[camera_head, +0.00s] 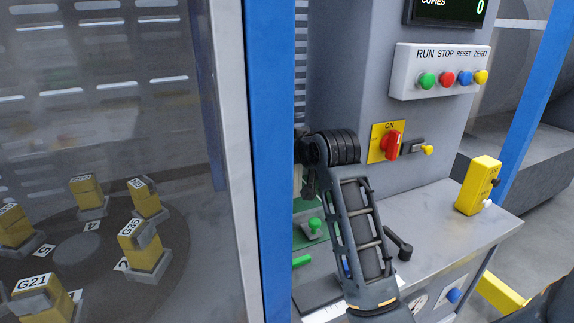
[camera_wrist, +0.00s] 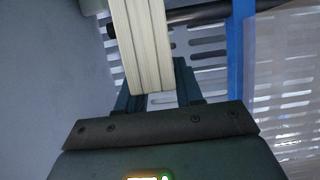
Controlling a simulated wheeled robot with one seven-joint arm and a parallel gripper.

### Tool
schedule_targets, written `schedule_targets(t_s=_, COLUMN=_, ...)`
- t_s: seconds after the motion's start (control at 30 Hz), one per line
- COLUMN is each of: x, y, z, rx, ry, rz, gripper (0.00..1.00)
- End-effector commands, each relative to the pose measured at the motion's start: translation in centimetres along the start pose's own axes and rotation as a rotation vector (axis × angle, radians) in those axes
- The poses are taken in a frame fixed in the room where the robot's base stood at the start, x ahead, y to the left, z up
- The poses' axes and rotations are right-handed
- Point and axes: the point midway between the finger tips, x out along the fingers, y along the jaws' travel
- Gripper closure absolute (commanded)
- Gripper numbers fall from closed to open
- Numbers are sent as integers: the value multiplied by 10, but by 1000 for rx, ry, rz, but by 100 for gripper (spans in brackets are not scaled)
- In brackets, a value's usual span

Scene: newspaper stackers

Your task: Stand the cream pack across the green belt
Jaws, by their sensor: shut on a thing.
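The cream pack (camera_wrist: 140,45) shows in the wrist view as a pale, ribbed block, slightly tilted, reaching up past the top edge of the picture. My gripper (camera_wrist: 155,88) is shut on its lower end, with a dark finger on each side. In the head view my arm reaches in beside the blue post, and the gripper and pack are hidden.
A blue post (camera_head: 265,150) and a clear panel (camera_head: 110,110) stand left of my arm, with several yellow blocks on a turntable behind the panel. A button box (camera_head: 437,72), a red switch (camera_head: 391,143) and a yellow box (camera_head: 479,185) are at the right.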

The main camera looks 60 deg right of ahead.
Motion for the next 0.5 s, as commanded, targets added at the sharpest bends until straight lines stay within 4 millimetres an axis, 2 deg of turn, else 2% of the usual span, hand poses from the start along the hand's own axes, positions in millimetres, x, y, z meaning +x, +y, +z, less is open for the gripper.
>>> schedule_targets(t_s=0.13, x=8, y=0, z=2, rx=0, ry=2, rz=0, gripper=100)
schedule_targets(t_s=0.33, x=18, y=0, z=28, rx=0, ry=-2, rz=1, gripper=100)
schedule_targets(t_s=0.5, x=23, y=0, z=38, rx=0, ry=3, rz=0, gripper=100)
